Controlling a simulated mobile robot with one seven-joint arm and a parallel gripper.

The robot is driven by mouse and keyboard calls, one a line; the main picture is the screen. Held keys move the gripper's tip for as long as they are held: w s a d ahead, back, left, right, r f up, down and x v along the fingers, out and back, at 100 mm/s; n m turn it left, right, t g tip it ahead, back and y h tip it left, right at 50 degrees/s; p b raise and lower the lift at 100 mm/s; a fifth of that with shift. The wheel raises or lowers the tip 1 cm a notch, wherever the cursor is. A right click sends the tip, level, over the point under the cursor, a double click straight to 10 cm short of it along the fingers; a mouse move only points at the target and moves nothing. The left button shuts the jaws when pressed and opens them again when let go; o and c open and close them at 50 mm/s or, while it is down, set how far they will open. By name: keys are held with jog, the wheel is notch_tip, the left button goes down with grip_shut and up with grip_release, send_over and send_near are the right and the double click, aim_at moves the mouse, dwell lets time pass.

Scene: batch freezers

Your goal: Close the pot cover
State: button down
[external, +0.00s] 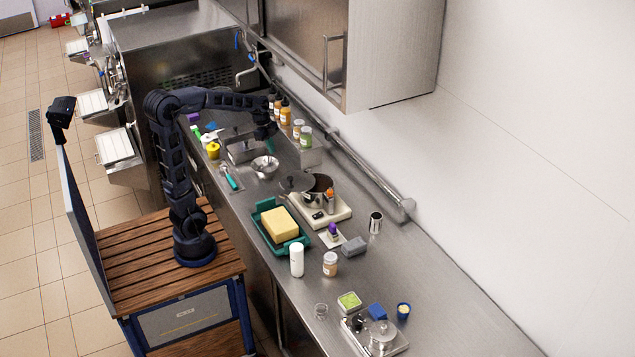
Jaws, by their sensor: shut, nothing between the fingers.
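A dark pot (321,186) stands on a cream-coloured base unit (340,212) in the middle of the counter, and its dark inside shows. A round grey cover (296,181) is at the pot's left side, off the opening. Whether it is hinged to the pot or lies loose is too small to tell. My gripper (268,142) is at the end of the outstretched arm, above the counter behind and to the left of the pot. It is shut and empty, apart from the pot and cover. Its fingertips are small and dark here.
A metal bowl (265,165) lies between my gripper and the pot. Several bottles (286,112) and jars stand close behind my gripper. A green tray (264,239) with a yellow block is in front of the pot. A wall rail (365,170) runs behind.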

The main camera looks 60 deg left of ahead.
aim_at(291, 179)
jog(key=x, duration=0.3)
jog(key=d+x, duration=0.1)
jog(key=x, duration=0.7)
jog(key=shift+w+d+r, duration=0.25)
jog(key=shift+w+d, duration=0.1)
jog(key=shift+w+d+f, duration=0.1)
jog(key=shift+w+d, duration=0.3)
jog(key=shift+d, duration=0.35)
jog(key=shift+d, duration=0.15)
